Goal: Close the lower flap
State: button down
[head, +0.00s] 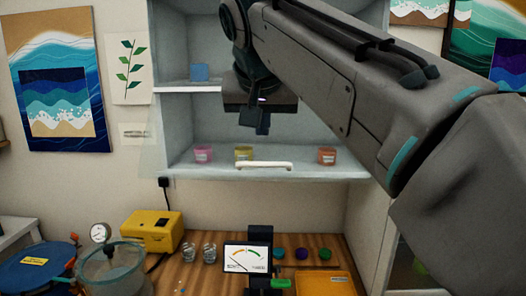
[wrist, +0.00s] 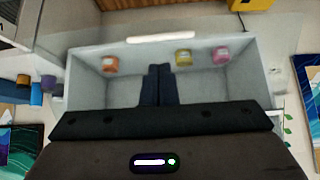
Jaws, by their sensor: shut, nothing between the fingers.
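The lower flap appears as a clear, glassy panel (head: 152,145) across the lower compartment of the wall cabinet, with a white bar handle (head: 264,166) near its bottom edge. Its left edge shows beyond the cabinet side, so it seems to stand somewhat out from the front; the exact angle is hard to tell. The handle also shows in the wrist view (wrist: 161,38). My gripper (head: 262,124) is shut and empty, fingers pointing down, above the handle and apart from it in the picture. The fingers also show in the wrist view (wrist: 157,72).
Pink (head: 203,153), yellow (head: 243,153) and orange (head: 327,156) jars stand in the lower compartment. A blue block (head: 199,72) sits on the shelf above. The wooden bench (head: 190,273) below holds a yellow box (head: 152,232), cups, a gauge pot and a meter (head: 247,258).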

aim_at(263, 164)
jog(key=p+x, duration=0.1)
jog(key=x, duration=1)
jog(key=shift+w+f+p, duration=0.25)
jog(key=shift+p, duration=0.05)
jog(key=shift+f, duration=0.1)
